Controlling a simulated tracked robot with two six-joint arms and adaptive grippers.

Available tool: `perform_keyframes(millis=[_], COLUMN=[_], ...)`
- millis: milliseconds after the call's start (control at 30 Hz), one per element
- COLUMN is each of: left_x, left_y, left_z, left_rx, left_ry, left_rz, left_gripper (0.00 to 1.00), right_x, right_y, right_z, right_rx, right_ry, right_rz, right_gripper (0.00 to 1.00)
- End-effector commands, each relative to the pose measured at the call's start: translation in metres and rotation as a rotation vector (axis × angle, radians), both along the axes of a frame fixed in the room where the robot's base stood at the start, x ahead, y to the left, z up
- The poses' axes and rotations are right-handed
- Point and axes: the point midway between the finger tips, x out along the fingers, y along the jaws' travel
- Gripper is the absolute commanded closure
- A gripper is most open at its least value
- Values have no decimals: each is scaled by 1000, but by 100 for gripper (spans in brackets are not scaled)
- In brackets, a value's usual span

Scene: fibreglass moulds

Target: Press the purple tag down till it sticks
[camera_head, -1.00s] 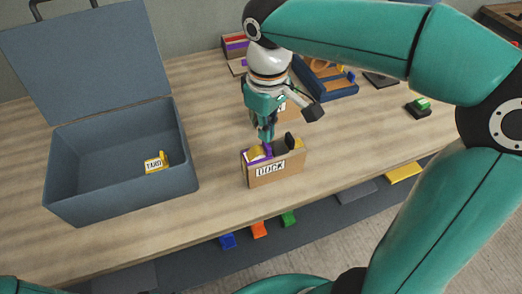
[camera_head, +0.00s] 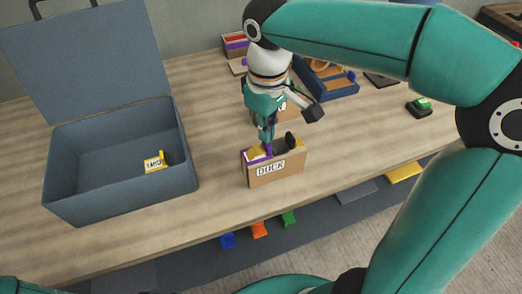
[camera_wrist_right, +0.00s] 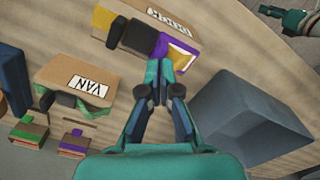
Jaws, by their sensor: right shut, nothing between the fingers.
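The purple tag (camera_head: 267,149) shows at the top of the cardboard box labelled DOCK (camera_head: 292,170), near its left end. In the right wrist view the purple tag (camera_wrist_right: 162,46) lies just beyond my fingertips. My right gripper (camera_head: 267,138) points down over it, shut and empty, its tips at or just above the tag; I cannot tell whether they touch. In the right wrist view the shut fingers (camera_wrist_right: 159,68) partly hide the purple area. What seems to be my left gripper (camera_wrist_right: 272,11) shows at the top right there, its fingers unclear.
A black part (camera_head: 290,141) and a yellow piece (camera_head: 255,154) sit in the DOCK box. An open grey case (camera_head: 105,170) holding a yellow TAXI tag (camera_head: 155,162) stands to the left. A VAN box (camera_wrist_right: 68,73) is close by. Table between case and DOCK box is clear.

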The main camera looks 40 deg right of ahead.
Motion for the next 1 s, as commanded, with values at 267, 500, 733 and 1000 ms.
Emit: perform_keyframes(millis=[267,500,733,1000], left_x=[0,0,0,0], left_y=[0,0,0,0], left_z=[-4,-6,-9,-12], left_rx=[0,0,0,0], left_ry=[0,0,0,0], left_rz=[0,0,0,0], left_gripper=[60,60,60,60], right_x=[0,0,0,-1], right_y=[0,0,-1,-1], right_z=[-5,-9,-12,-16], right_rx=[0,0,0,0], right_ry=[0,0,0,0], right_rz=[-1,-1,-1,-2], right_gripper=[100,100,100,100])
